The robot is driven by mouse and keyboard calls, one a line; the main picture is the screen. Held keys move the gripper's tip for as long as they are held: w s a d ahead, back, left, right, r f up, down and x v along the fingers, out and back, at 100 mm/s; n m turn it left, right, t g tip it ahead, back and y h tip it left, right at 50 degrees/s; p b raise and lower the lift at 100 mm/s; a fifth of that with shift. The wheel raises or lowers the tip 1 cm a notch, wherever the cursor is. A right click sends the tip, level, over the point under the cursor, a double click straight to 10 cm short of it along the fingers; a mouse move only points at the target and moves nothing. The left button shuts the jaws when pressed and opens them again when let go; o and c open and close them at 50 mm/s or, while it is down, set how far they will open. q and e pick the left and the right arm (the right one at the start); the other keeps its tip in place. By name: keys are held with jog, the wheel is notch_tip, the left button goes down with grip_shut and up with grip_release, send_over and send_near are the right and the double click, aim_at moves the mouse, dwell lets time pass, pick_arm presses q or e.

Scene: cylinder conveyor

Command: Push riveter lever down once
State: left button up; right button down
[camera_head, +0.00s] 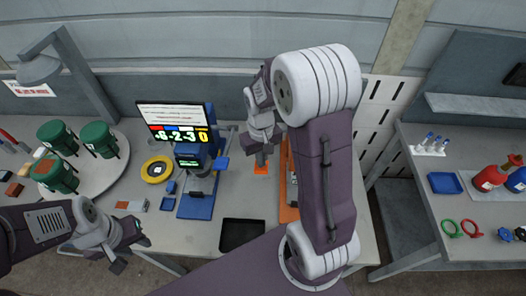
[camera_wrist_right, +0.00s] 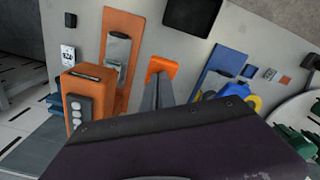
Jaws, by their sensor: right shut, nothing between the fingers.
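A blue bench machine (camera_head: 195,160) with a small lit display stands on a blue base plate (camera_head: 195,207). A blue lever-like part (camera_head: 221,164) sticks out at its right. An orange machine with an orange base (camera_head: 287,205) is mostly hidden by my right arm; it shows better in the right wrist view (camera_wrist_right: 78,92). I cannot tell for sure which is the riveter. My right gripper (camera_head: 261,160) is shut and empty, pointing down over a small orange piece (camera_head: 260,169); contact is unclear. My left gripper (camera_head: 131,254) is open and empty at the front left.
A monitor (camera_head: 178,115) stands behind the blue machine. A yellow ring (camera_head: 157,170) lies to its left, and a black tray (camera_head: 242,235) at the front. Green containers (camera_head: 57,137) stand on a round table at left. A side table with a blue tray (camera_head: 445,183) is at right.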

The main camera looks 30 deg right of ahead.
jog(key=shift+f+b, duration=3.7)
jog(key=shift+f, duration=1.45)
notch_tip(320, 180, up, 16)
jog(key=p, duration=1.4)
jog(key=shift+f+p, duration=0.25)
jog(key=shift+p, duration=0.05)
jog(key=shift+f, duration=0.1)
jog(key=shift+s+a+r, duration=0.2)
jog(key=shift+a, duration=0.05)
jog(key=s+a+r+t, duration=0.2)
jog(key=s+a, duration=0.1)
jog(key=s, duration=0.2)
notch_tip(320, 180, down, 22)
jog(key=s+a+b, duration=0.1)
jog(key=s+b, duration=0.2)
jog(key=b, duration=1.9)
jog(key=shift+a+f+g, duration=0.15)
jog(key=shift+a+g, duration=0.05)
jog(key=shift+g, duration=0.2)
